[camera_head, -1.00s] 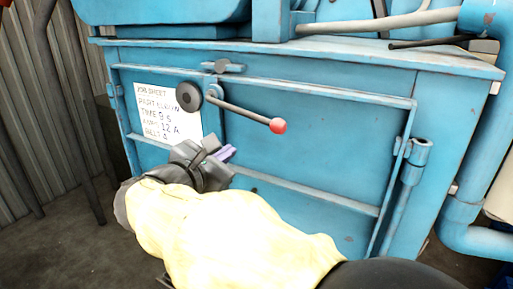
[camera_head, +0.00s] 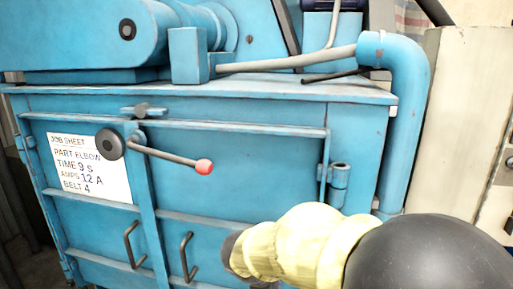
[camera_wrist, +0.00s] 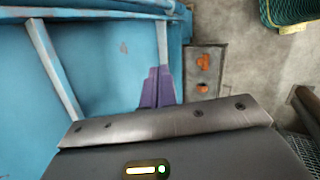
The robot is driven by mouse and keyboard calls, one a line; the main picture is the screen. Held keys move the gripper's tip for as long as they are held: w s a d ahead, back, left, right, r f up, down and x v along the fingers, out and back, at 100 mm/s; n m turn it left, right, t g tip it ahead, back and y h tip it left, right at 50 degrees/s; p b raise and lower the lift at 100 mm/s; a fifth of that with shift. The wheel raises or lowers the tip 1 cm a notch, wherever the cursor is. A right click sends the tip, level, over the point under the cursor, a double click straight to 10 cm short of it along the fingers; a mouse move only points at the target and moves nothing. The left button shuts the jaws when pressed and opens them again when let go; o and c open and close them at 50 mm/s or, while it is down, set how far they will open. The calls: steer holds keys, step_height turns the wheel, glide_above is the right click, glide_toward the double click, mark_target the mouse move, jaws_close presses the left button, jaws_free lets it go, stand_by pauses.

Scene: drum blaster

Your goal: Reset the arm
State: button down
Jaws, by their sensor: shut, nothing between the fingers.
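My arm, in a pale yellow sleeve, reaches in from the lower right in the head view. Its dark wrist end is low in front of the blue cabinet (camera_head: 250,165), and the fingertips are hidden there. In the wrist view my gripper (camera_wrist: 157,88) shows its purple fingers together, with nothing between them. A blue surface lies behind and left of the fingers. On the cabinet front, a lever with a red knob (camera_head: 204,167) slopes down to the right from a round black hub (camera_head: 110,144). My gripper is apart from this lever.
A job sheet (camera_head: 88,168) is on the cabinet's left door, above two dark handles (camera_head: 134,245) (camera_head: 187,257). A blue pipe (camera_head: 405,120) and beige box (camera_head: 460,120) stand right. The wrist view shows a panel with orange buttons (camera_wrist: 203,62), a green mesh container (camera_wrist: 290,12) and bare floor.

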steer(key=s+d+f+m+g+y, duration=0.1)
steer(key=s+d+f+m, duration=0.3)
steer(key=m, duration=0.4)
steer(key=s+d+f+m+g+y, duration=0.1)
steer(key=s+d+f+m+y, duration=0.1)
steer(key=s+d+m, duration=0.3)
steer(key=d+f+m, duration=0.1)
steer(key=d+m, duration=0.1)
steer(key=m, duration=0.1)
steer(key=shift+s+f+y, duration=0.2)
steer(key=shift+f+y, duration=0.2)
steer(key=shift+d, duration=0.1)
